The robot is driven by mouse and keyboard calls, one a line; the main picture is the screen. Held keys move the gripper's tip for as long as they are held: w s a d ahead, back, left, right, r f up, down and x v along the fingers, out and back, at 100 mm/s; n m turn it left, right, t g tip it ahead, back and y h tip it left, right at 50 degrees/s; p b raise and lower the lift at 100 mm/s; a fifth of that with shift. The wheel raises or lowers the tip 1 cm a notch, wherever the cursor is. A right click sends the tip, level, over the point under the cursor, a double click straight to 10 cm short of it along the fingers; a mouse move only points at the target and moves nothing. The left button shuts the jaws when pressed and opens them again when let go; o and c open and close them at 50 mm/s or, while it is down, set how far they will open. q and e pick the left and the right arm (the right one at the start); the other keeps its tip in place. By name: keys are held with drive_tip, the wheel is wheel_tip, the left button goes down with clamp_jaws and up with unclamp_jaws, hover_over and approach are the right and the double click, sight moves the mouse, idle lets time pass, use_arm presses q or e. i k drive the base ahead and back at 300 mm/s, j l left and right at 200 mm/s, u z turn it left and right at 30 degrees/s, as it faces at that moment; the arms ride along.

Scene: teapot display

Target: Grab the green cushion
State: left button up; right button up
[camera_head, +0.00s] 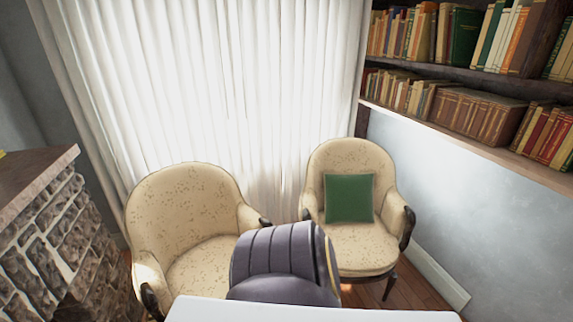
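The green cushion (349,198) is square and stands upright against the backrest of the right cream armchair (352,157). Its front face is in plain view, and nothing touches it except the chair. Neither of my grippers shows in the head view. A dark grey-purple rounded part and a white flat part, which look like my own body, fill the bottom middle. The dark part hides some of the left side of the right armchair's seat.
A second cream armchair (190,222) stands at the left, empty. A stone structure with a wooden top (35,180) is at the far left. White curtains (215,90) hang behind. Bookshelves (470,75) line the right wall. Some wooden floor (415,290) is clear at the lower right.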

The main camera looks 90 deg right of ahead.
sight(349, 198)
drive_tip(key=z, duration=0.5)
drive_tip(key=i+j+z, duration=0.1)
drive_tip(key=z, duration=0.85)
drive_tip(key=j+z, duration=0.15)
drive_tip(key=z, duration=0.35)
drive_tip(key=j+z, duration=0.1)
drive_tip(key=z, duration=0.35)
